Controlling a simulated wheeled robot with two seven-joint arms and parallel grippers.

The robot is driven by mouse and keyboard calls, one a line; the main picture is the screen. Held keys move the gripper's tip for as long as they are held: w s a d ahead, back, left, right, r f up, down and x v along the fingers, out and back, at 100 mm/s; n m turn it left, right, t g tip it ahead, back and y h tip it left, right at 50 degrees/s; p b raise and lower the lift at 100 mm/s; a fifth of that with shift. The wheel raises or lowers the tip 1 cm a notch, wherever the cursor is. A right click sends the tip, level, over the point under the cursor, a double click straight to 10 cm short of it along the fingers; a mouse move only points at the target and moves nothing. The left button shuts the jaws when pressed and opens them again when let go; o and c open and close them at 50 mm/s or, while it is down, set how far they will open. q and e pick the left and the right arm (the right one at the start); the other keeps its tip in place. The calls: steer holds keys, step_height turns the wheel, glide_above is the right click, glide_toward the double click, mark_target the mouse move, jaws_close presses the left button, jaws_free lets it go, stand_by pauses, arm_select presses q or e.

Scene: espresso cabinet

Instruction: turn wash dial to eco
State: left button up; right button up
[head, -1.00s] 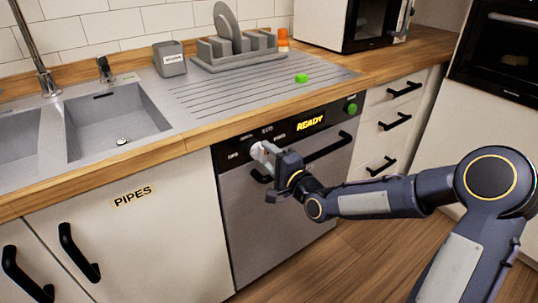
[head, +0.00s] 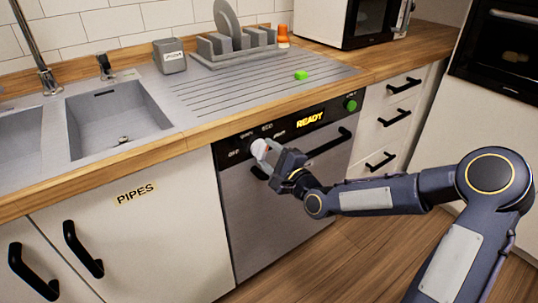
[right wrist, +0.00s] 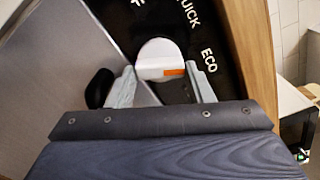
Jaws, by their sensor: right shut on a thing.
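The white wash dial (head: 258,148) is on the black control strip of the dishwasher (head: 270,205). My right gripper (head: 267,152) is at the dial, and its fingers partly hide it. In the right wrist view the dial (right wrist: 158,52) sits between the two fingertips of the right gripper (right wrist: 162,70), which are shut on its raised grip. An orange mark (right wrist: 173,72) on the grip is at its right end, on the side where the ECO label (right wrist: 209,60) stands. The QUICK label (right wrist: 187,15) is above. My left gripper is not in view.
A lit READY display (head: 310,120) and a green button (head: 350,105) are right of the dial. The black dishwasher handle (head: 330,145) is just below and right, close to my gripper. The wooden counter edge (head: 190,142) runs above the strip.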

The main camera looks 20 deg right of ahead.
steer(key=o, duration=1)
steer(key=p+v, duration=0.1)
steer(key=v, duration=0.7)
